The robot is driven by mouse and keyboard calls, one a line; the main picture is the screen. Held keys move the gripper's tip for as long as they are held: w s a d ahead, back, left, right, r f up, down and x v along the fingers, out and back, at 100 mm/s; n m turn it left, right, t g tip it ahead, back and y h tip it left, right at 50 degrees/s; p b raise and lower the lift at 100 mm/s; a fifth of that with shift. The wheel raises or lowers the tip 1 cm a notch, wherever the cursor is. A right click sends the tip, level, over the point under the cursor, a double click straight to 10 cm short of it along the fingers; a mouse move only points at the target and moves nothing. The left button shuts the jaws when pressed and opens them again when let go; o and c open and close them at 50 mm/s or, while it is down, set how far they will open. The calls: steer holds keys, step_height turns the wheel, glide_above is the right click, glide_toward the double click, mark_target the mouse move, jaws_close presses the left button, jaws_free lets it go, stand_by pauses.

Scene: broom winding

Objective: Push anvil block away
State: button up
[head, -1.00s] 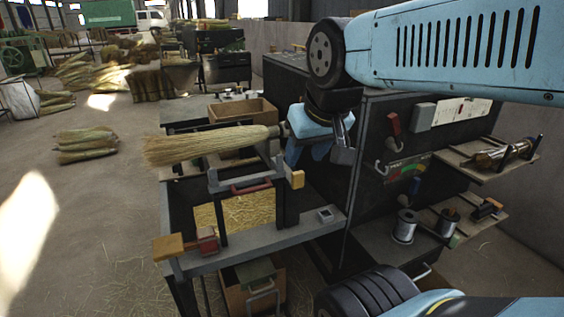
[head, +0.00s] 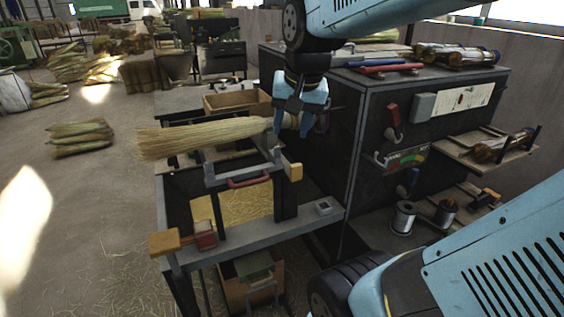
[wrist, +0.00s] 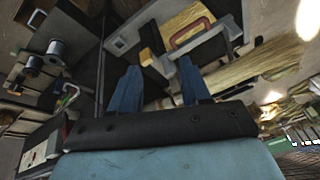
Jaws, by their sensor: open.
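A grey metal frame (head: 214,175) with a red handle (head: 249,181) and a yellow end block (head: 295,172) sits on the winding bench; I cannot tell for sure which part is the anvil block. A straw broom (head: 205,138) lies over it, bristles to the left, its right end by my gripper. My gripper (head: 292,128) points down at the broom's right end, near the dark cabinet's left side. In the wrist view its two blue fingers (wrist: 158,82) are apart with nothing seen between them. The red handle (wrist: 190,32) and yellow block (wrist: 152,37) show beyond the fingertips.
A dark cabinet (head: 420,100) stands right of the bench, with wire spools (head: 404,217) and shelves on its side. A yellow lever end (head: 164,243) and red block (head: 205,235) sit at the bench's front left. A wooden box (head: 236,102) stands behind.

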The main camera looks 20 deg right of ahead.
steer(key=w+d+f+m+g, duration=0.2)
steer(key=w+d+f+m, duration=0.25)
steer(key=w+m, duration=0.4)
steer(key=m+g, duration=0.2)
steer(key=m, duration=0.3)
glide_above(296, 165)
step_height(296, 165, down, 6)
step_height(296, 165, down, 13)
steer(key=shift+w+r, duration=0.1)
jaws_close()
